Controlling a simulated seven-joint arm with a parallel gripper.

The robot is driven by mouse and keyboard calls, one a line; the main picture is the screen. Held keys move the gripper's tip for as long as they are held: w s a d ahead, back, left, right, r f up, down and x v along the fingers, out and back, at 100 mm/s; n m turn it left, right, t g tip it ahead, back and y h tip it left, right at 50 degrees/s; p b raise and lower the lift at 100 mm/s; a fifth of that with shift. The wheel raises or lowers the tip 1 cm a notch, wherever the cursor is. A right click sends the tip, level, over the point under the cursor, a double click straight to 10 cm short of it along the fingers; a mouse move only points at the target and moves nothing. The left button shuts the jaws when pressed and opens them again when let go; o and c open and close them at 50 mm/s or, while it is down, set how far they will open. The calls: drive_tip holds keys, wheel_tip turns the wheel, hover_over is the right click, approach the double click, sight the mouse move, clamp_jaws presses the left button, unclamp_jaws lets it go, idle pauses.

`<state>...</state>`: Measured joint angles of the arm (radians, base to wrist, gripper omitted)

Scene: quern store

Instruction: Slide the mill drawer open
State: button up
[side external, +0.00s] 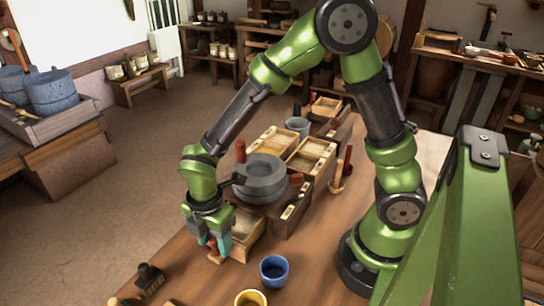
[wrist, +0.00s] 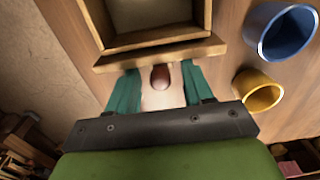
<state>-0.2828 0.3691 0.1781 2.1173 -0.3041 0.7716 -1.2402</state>
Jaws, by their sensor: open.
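The mill (side external: 262,183) has round grey stones on a wooden box on the table, with a red upright handle. Its wooden drawer (side external: 246,229) stands out from the box toward the front left, and its inside shows. In the wrist view the drawer (wrist: 155,53) lies at the top, with a dark red knob (wrist: 160,77) on its front. My gripper (side external: 210,245) is low at the drawer's front; in the wrist view its teal fingers (wrist: 159,75) are open, one on each side of the knob. I cannot tell whether either finger touches it.
A blue cup (side external: 274,271) and a yellow cup (side external: 250,298) stand near the drawer, to its front right. A brush (side external: 149,278) lies at the table's left edge. Wooden trays (side external: 312,157) stand behind the mill. The tabletop right of the mill is mostly clear.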

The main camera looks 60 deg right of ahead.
drive_tip(key=shift+r, duration=3.5)
drive_tip(key=shift+m, duration=0.4)
drive_tip(key=shift+s+f+m, duration=0.2)
drive_tip(key=shift+s+m, duration=0.05)
drive_tip(key=shift+m, duration=0.55)
drive_tip(key=s+d+r+m+t+y, duration=0.1)
drive_tip(key=s+d+r+m+t, duration=0.2)
drive_tip(key=d+r+m, duration=0.2)
drive_tip(key=s+d+r+m+t+y, duration=0.1)
drive_tip(key=s+d+r+m+t, duration=0.3)
drive_tip(key=r+m, duration=0.5)
drive_tip(key=d+m, duration=0.2)
drive_tip(key=m, duration=0.3)
drive_tip(key=shift+s+d+m, duration=0.2)
drive_tip(key=shift+d+m, duration=0.1)
